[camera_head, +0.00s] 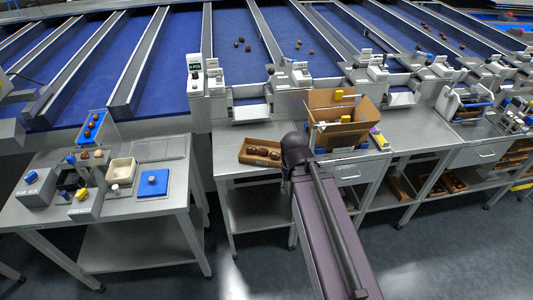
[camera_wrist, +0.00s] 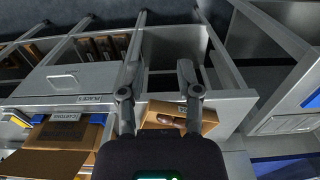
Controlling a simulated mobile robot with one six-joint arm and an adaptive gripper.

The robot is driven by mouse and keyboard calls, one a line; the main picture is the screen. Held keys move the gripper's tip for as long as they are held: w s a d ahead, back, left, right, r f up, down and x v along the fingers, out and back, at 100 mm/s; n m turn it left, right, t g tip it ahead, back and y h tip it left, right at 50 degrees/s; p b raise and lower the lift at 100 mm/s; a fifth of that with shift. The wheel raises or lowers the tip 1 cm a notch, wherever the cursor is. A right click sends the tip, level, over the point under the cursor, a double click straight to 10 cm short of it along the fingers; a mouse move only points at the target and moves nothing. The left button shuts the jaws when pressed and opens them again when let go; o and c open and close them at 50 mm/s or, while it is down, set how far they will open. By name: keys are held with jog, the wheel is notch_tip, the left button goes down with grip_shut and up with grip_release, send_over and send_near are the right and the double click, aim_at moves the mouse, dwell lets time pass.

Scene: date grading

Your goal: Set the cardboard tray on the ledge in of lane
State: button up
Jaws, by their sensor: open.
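A small brown cardboard tray (camera_head: 245,158) with dark dates in it sits on the grey middle bench, left of my arm's end. In the wrist view the tray (camera_wrist: 210,117) shows just beyond and partly behind the right finger. My gripper (camera_wrist: 158,72) is open and empty above the bench, its two fingers wide apart. In the head view the fingers are hidden behind my own arm.
A large open cardboard box (camera_head: 322,99) stands on the bench right of my arm; it shows at lower left in the wrist view (camera_wrist: 60,135). The left bench holds a blue square lid (camera_head: 152,183) and a cream bin (camera_head: 121,170). Bench space left of the tray is clear.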

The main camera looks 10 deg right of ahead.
jog(key=shift+a, duration=0.1)
jog(key=w+a+r+n+p, duration=0.2)
jog(key=w+n, duration=0.5)
jog(key=w, duration=0.4)
jog(key=w+a+r+n+p, duration=0.2)
jog(key=w+a+n, duration=0.2)
jog(key=w, duration=0.7)
jog(key=n, duration=0.2)
jog(key=shift+w+n, duration=0.25)
jog(key=shift+n, duration=0.15)
jog(key=shift+f, duration=0.15)
notch_tip(320, 180, down, 8)
jog(key=b, duration=0.8)
jog(key=shift+f+b, duration=0.25)
jog(key=shift+b, duration=0.1)
